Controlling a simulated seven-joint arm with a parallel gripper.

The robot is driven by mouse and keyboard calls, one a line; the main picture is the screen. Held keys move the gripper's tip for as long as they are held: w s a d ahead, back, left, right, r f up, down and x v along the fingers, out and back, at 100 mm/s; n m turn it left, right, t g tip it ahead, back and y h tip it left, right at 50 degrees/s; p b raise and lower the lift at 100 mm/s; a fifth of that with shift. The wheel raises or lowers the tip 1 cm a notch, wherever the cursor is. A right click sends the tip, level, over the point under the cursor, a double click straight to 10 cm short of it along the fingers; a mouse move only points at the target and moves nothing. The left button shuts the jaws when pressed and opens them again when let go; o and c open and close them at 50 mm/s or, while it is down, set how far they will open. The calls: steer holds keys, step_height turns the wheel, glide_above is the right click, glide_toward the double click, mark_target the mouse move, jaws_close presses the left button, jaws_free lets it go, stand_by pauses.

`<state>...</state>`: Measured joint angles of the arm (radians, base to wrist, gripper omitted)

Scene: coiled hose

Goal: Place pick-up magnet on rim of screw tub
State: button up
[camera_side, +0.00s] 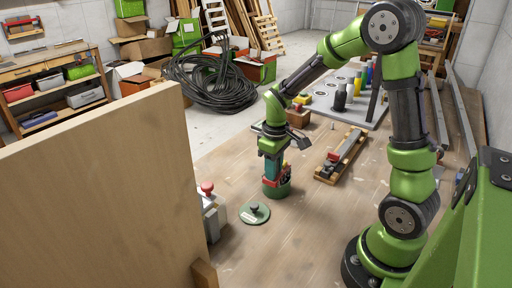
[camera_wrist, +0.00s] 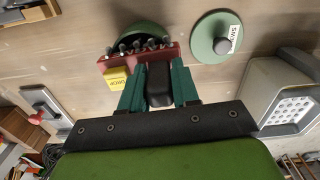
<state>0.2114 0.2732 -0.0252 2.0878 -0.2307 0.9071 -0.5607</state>
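The screw tub (camera_side: 277,189) is a round green tub on the wooden bench, directly below my gripper; its curved green wall also shows in the wrist view (camera_wrist: 143,34). The pick-up magnet (camera_wrist: 170,54) is a red bar with a black handle and a yellow tag; several dark screws show along it. It lies across the near side of the tub in the wrist view, at rim height, but I cannot tell whether it touches the rim. My gripper (camera_wrist: 158,84) has its teal fingers on both sides of the black handle, shut on it. The fingers hide part of the magnet in the side view.
A round green lid (camera_side: 254,214) with a knob lies beside the tub. A grey box with a red knob (camera_side: 208,190) stands left, near a tall wooden panel (camera_side: 100,190). A wooden tray with a bar (camera_side: 341,155) lies right. Bare bench lies between tub and tray.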

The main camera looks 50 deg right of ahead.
steer(key=o, duration=0.4)
steer(key=shift+r, duration=0.1)
step_height(320, 180, up, 12)
steer(key=shift+f, duration=0.1)
steer(key=s+a+r+m+t, duration=0.1)
steer(key=s+a+t, duration=0.1)
steer(key=s+a, duration=0.1)
steer(key=s+a+r+m+t+y, duration=0.1)
steer(key=s+a+r+m+t, duration=0.1)
steer(key=s+a, duration=0.2)
steer(key=s+a+r+m+t+y, duration=0.1)
steer(key=s+a+m+t, duration=0.1)
steer(key=s+a+t, duration=0.1)
steer(key=shift+s+a+r, duration=0.2)
steer(key=shift+a+r, duration=0.2)
steer(key=shift+a, duration=0.3)
